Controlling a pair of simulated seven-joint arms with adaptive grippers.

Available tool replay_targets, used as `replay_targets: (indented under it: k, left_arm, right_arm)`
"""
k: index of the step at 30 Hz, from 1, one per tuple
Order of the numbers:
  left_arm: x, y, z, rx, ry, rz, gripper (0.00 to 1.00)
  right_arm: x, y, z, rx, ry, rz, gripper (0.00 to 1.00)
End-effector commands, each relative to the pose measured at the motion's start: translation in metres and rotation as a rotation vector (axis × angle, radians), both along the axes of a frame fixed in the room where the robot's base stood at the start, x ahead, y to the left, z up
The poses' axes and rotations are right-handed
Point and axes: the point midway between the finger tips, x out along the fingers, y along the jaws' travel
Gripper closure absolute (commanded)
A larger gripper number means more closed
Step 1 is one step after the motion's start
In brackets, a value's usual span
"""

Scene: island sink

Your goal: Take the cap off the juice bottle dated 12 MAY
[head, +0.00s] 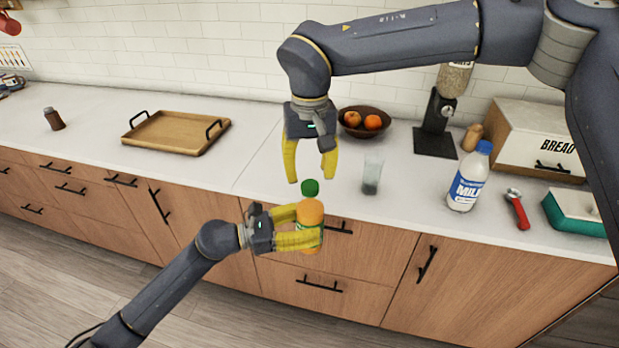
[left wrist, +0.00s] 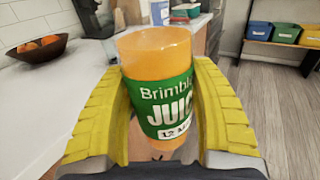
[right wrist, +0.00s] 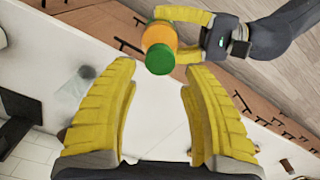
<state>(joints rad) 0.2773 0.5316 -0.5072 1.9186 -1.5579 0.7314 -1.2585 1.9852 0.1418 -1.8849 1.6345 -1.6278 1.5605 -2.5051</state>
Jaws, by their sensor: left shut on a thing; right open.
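The juice bottle (head: 310,213) is orange with a green label. My left gripper (head: 298,228) is shut around its body and holds it upright in front of the counter's edge. In the left wrist view the label (left wrist: 168,103) reads "Brimbl… JUIC…", with a partly cut-off date tag, "12 MA…". The green cap (head: 310,187) shows at the bottle's top, and also in the right wrist view (right wrist: 160,58); it is not visible in the left wrist view. My right gripper (head: 309,176) is open and empty, pointing down above the cap, its fingers apart from it.
On the counter a clear glass (head: 372,176), a fruit bowl (head: 364,122), a milk bottle (head: 469,178) and a red-handled tool (head: 517,208) stand or lie to the right. A wooden tray (head: 176,133) and a small brown jar (head: 54,119) are left. Counter between tray and glass is clear.

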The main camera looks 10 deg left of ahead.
Motion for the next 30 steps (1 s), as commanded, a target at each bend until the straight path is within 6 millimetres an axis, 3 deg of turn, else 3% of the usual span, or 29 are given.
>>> replay_targets:
  k: [2,8,11,30]
  left_arm:
    - [0.0,0.0,0.0,0.0,0.0,0.0,1.0]
    - [0.0,0.0,0.0,0.0,0.0,0.0,1.0]
    - [0.0,0.0,0.0,0.0,0.0,0.0,1.0]
    - [0.0,0.0,0.0,0.0,0.0,0.0,1.0]
  right_arm:
    - [0.0,0.0,0.007,0.0,0.0,0.0,0.48]
    - [-0.002,0.005,0.012,0.026,0.013,0.004,0.48]
    - [-0.002,0.006,0.015,0.033,0.013,-0.082,0.48]
    - [-0.004,0.007,0.03,0.037,0.033,-1.079,0.48]
